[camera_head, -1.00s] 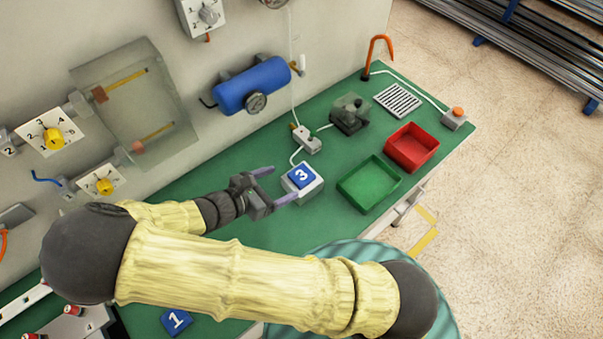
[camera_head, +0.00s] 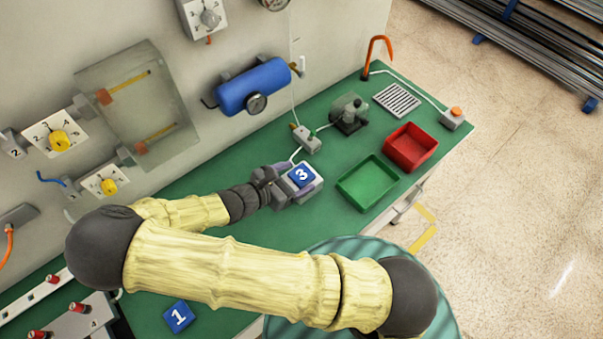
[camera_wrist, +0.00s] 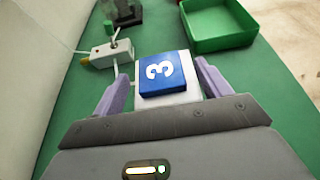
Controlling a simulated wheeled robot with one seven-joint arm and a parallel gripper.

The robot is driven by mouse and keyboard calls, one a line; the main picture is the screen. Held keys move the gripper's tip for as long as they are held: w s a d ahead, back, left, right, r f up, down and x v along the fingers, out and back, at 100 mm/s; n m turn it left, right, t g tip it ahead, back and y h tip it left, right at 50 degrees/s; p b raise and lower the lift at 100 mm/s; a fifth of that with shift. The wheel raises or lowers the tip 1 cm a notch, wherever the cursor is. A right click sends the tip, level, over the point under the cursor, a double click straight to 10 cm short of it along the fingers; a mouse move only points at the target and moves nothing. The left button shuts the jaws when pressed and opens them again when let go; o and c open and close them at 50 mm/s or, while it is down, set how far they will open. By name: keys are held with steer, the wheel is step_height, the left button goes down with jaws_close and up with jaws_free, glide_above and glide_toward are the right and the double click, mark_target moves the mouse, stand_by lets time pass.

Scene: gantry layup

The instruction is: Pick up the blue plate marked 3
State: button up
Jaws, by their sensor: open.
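The blue plate marked 3 (camera_head: 302,175) lies on top of a small white block (camera_head: 313,188) on the green bench. In the wrist view the plate (camera_wrist: 166,74) sits ahead of my gripper, with the white block (camera_wrist: 186,97) under it. My gripper (camera_head: 287,181) is open, its two purple fingers on either side of the block. In the wrist view the gripper (camera_wrist: 158,92) has one finger to the left and one to the right of the block. Whether the fingers touch the block cannot be told.
A green tray (camera_head: 342,188) and a red tray (camera_head: 388,140) stand to the right. A small white box with a cable (camera_head: 307,140) is behind the block. Another blue plate marked 1 (camera_head: 180,316) lies at the front left. Wall gauges and dials line the left.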

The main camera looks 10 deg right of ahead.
mark_target(294, 180)
steer(key=shift+c, duration=0.3)
steer(key=c, duration=1.1)
step_height(294, 180, up, 10)
steer(key=shift+b, duration=0.35)
